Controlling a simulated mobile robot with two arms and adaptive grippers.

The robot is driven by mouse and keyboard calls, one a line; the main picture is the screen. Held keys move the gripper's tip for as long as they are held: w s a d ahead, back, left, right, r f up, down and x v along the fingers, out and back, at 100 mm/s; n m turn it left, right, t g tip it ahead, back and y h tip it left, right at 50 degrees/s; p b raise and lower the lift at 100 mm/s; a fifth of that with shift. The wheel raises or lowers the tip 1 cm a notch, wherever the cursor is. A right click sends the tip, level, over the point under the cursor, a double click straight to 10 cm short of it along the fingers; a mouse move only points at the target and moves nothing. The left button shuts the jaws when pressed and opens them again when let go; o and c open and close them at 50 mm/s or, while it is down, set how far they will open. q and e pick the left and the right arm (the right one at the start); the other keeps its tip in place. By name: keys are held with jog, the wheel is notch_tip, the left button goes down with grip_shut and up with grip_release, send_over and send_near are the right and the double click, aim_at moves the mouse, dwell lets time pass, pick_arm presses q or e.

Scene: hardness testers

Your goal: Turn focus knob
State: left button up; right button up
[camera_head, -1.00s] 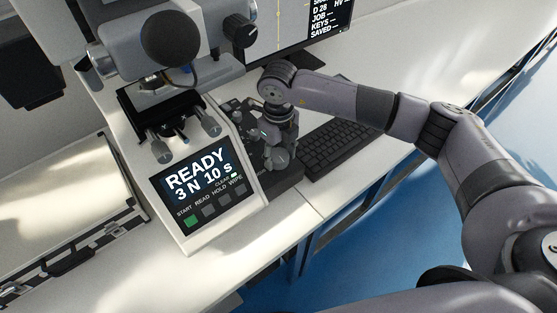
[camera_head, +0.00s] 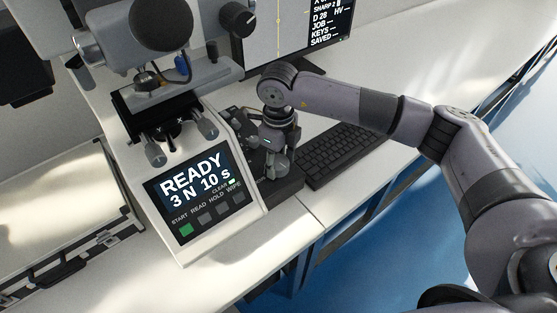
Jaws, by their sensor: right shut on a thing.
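My right gripper (camera_head: 274,163) points down over the dark control box (camera_head: 283,191) beside the hardness tester (camera_head: 225,220). It is shut on the focus knob, which is mostly hidden under the fingers. The tester's front screen (camera_head: 195,188) reads READY, 3 N, 10 s. The monitor (camera_head: 290,35) at the top shows a grey picture with yellow lines and text including SHARP 2 and D 28. My left gripper is not in view.
A black keyboard (camera_head: 345,148) lies right of the control box, close to my right arm. A black knob (camera_head: 237,19) sits on the tester's upper side. The white bench (camera_head: 255,268) is clear in front.

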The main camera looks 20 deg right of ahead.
aim_at(278, 162)
jog(key=o, duration=1.2)
jog(key=shift+c, duration=0.2)
jog(key=shift+r+m+p, duration=0.15)
jog(key=shift+m+p, duration=0.25)
jog(key=shift+p, duration=0.2)
jog(key=m+p, duration=1.1)
jog(key=shift+r+p, duration=0.2)
jog(key=shift+p, duration=0.2)
jog(key=shift+m, duration=0.6)
notch_tip(278, 162, up, 17)
jog(key=b, duration=0.4)
jog(key=shift+f, duration=0.15)
